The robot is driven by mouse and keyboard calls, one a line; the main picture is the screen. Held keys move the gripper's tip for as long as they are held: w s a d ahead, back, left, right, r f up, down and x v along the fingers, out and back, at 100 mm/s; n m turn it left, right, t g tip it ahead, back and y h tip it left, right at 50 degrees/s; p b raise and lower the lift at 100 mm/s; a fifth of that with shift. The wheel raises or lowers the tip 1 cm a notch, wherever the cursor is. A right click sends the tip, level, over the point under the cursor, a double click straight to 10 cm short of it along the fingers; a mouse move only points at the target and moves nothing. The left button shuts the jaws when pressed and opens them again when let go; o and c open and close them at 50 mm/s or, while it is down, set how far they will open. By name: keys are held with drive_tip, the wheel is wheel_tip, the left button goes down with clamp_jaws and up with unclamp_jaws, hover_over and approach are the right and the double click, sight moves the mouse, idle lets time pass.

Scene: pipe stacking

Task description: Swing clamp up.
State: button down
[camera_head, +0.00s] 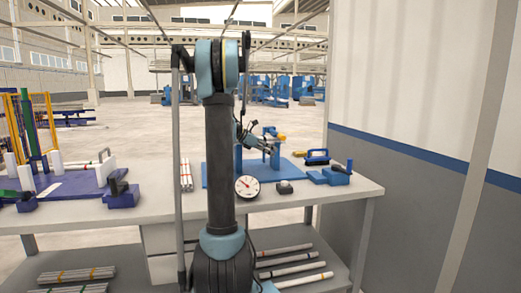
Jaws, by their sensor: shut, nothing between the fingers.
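A blue fixture (276,158) with upright posts stands on a blue base plate (293,166) on the workbench, right of my arm. A yellow-tipped part (281,138) sits at its top. My dark gripper (254,130) is small in view at the fixture's top, beside the yellow part; its fingers are shut with nothing visible held. I cannot tell whether it touches the fixture. Blue pieces with dark handles, clamp-like, sit right of the plate: one (317,158) behind and one (338,176) in front. I cannot tell which part is the task's clamp. My arm hides part of the fixture.
Another blue fixture (80,184) is at left. A wall (400,130) bounds the right.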

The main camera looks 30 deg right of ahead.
drive_tip(key=shift+s+d+r, duration=0.1)
drive_tip(key=shift+d+r, duration=0.35)
drive_tip(key=shift+r, duration=0.4)
drive_tip(key=shift+s+d+r, duration=0.1)
drive_tip(key=shift+d+r, duration=0.3)
drive_tip(key=shift+r, duration=0.45)
